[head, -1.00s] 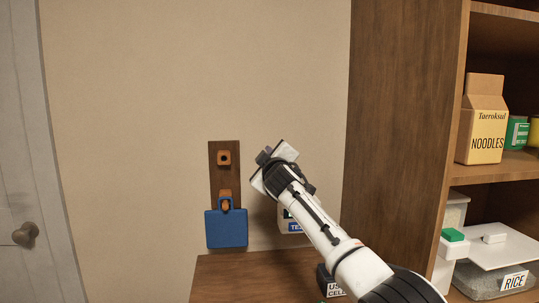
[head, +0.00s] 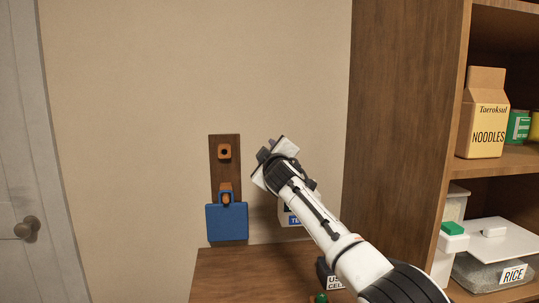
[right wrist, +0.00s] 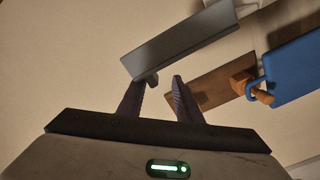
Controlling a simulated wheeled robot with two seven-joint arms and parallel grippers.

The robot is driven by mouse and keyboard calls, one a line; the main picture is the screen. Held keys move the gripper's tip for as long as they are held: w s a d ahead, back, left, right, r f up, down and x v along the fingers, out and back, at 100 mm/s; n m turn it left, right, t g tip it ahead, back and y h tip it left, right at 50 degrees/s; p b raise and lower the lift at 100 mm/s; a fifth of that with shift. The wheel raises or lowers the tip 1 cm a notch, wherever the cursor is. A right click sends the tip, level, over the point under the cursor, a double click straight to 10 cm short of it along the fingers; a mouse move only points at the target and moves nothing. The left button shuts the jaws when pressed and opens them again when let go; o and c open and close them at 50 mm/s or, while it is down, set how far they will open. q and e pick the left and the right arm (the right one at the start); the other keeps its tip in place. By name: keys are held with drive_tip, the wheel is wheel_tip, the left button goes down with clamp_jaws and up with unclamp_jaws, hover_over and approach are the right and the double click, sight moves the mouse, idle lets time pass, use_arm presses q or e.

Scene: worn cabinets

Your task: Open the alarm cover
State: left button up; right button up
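A pale box with a blue-lettered label (head: 296,220) is on the wall, largely hidden behind my right arm in the head view. A flat grey panel (right wrist: 180,40), which may be the alarm cover, shows just beyond the fingertips in the right wrist view. A pale body shows partly behind it. My right gripper (head: 266,150) is raised in front of the wall; it also shows in the right wrist view (right wrist: 164,80). Its two fingers are apart with nothing visibly between them. I cannot tell whether a fingertip touches the panel. My left gripper is not in view.
A blue padlock-shaped piece (head: 227,222) hangs from an orange peg on a brown wall board (head: 224,165), left of my gripper. A wooden surface (head: 240,270) lies below. A tall shelf (head: 400,100) with food containers stands right; a door (head: 20,130) is left.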

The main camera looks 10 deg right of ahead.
drive_tip(key=shift+s+d+f, duration=0.1)
drive_tip(key=shift+f, duration=0.4)
drive_tip(key=s+b, duration=0.1)
drive_tip(key=s, duration=0.9)
drive_tip(key=shift+a+r, duration=0.4)
drive_tip(key=shift+r, duration=0.05)
drive_tip(key=shift+s, duration=0.1)
